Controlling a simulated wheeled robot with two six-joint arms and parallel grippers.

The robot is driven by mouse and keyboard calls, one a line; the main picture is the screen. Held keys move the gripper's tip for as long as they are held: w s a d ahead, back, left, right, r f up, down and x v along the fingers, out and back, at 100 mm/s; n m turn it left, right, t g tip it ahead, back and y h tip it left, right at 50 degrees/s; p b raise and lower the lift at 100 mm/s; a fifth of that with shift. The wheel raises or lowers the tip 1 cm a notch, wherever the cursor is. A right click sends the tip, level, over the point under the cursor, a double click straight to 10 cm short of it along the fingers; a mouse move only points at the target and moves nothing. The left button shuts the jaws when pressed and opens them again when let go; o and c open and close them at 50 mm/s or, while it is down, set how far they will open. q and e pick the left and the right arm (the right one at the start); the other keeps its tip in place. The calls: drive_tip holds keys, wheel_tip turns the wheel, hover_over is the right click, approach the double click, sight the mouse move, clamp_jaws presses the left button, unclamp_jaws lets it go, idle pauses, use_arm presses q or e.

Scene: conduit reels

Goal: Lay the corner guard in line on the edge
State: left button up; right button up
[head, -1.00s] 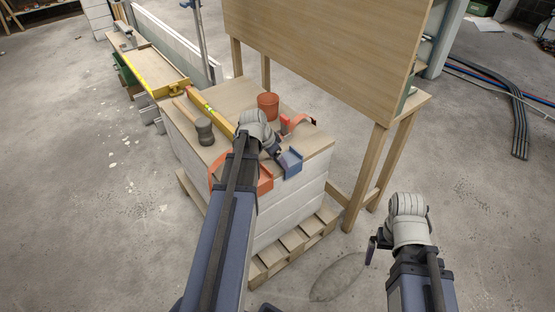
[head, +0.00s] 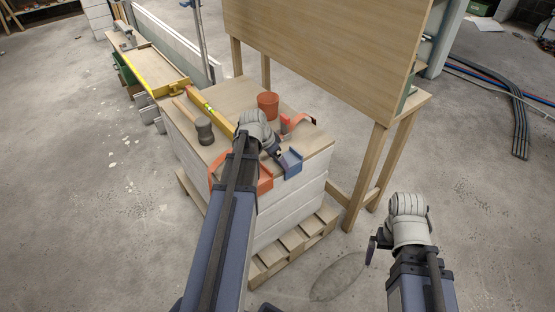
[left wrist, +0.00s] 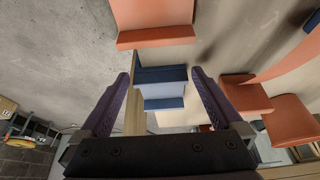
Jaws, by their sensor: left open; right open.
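A blue corner guard (head: 291,164) sits at the near right edge of the wooden top on the white block stack. It also shows in the left wrist view (left wrist: 160,88). My left gripper (head: 276,153) is open just by the blue guard. In the left wrist view its two purple fingers (left wrist: 160,75) stand on either side of the guard; I cannot tell whether they touch it. An orange guard (head: 265,180) lies on the near edge, partly hidden by my left arm. My right gripper (head: 379,242) is open and empty over the floor, right of the stack.
On the wooden top (head: 236,92) stand an orange cup (head: 268,104), a mallet (head: 203,128), a yellow level (head: 212,109) and an orange-red piece (head: 299,122) at the right edge. A large upright board (head: 320,50) rises behind.

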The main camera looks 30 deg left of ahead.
use_arm(q)
drive_tip(key=p+v, duration=0.6)
drive_tip(key=v, duration=0.1)
drive_tip(key=shift+r+p, duration=0.25)
drive_tip(key=shift+p, duration=0.1)
drive_tip(key=shift+f, duration=0.15)
drive_tip(key=b+x, duration=0.7)
drive_tip(key=shift+w+f, duration=0.1)
drive_tip(key=shift+f, duration=0.2)
drive_tip(key=shift+r, duration=0.2)
drive_tip(key=shift+f, duration=0.1)
